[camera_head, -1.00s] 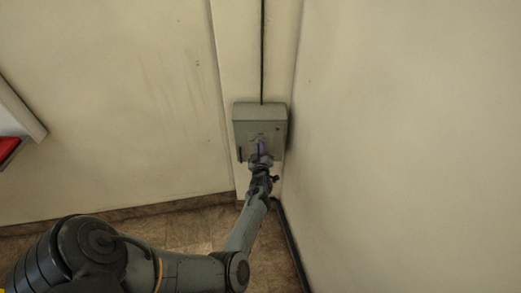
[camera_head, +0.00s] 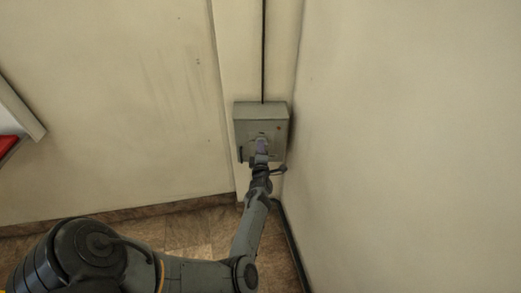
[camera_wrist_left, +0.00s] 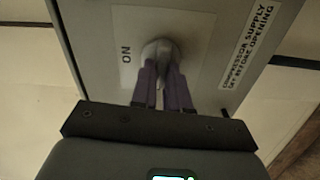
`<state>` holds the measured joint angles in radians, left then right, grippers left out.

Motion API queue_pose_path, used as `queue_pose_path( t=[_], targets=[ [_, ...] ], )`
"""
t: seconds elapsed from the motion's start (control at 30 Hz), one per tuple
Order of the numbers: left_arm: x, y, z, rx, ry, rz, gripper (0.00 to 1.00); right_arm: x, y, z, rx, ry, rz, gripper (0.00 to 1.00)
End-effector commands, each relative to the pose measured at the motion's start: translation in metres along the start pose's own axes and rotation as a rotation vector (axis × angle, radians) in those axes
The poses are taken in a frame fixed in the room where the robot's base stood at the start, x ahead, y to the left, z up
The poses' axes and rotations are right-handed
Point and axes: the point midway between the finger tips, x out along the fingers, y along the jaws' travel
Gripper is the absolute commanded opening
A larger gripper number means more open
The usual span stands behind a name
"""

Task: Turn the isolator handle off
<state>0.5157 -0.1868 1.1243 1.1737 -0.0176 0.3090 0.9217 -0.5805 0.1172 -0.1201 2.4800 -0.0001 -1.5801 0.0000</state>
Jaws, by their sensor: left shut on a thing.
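The isolator is a grey box (camera_head: 246,112) on the wall, with a dark cable running up from its top. Its grey handle (camera_wrist_left: 160,46) is a rounded knob on a pale plate, seen in the left wrist view. My left gripper (camera_head: 261,147) is at the box front, and its two purple fingers show in the left wrist view (camera_wrist_left: 161,68). They are shut on the handle, hiding its lower part. An "ON" label (camera_wrist_left: 126,53) is left of the handle. The handle's exact angle is hard to tell. My right gripper is out of view.
A warning label (camera_wrist_left: 250,45) about the compressor supply runs along the panel's right side. A side wall (camera_head: 400,140) stands close to the right of the box. Open wall lies to the left.

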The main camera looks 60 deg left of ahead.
Motion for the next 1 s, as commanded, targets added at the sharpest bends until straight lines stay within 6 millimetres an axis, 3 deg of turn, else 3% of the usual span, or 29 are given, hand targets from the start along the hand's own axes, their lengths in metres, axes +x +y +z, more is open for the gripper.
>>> queue_pose_path(
  t=[0.3, 0.8, 0.83, 0.97, 1.0],
  targets=[
    [-0.0005, -0.0021, 0.0001, -0.104, -0.001, -0.003, 0.00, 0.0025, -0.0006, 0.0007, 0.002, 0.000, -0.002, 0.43],
    [-0.0005, -0.0022, 0.0001, -0.120, 0.000, -0.003, 0.00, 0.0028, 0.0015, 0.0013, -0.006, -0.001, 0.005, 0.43],
    [-0.0005, -0.0022, 0.0000, -0.120, 0.000, -0.003, 0.19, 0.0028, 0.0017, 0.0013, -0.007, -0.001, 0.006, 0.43],
    [-0.0004, -0.0019, 0.0000, -0.119, 0.000, -0.002, 0.39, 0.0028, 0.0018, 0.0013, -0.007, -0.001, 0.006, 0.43],
    [-0.0003, -0.0017, 0.0000, -0.119, 0.000, -0.002, 0.40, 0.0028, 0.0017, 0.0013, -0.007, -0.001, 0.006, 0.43]
  ],
)
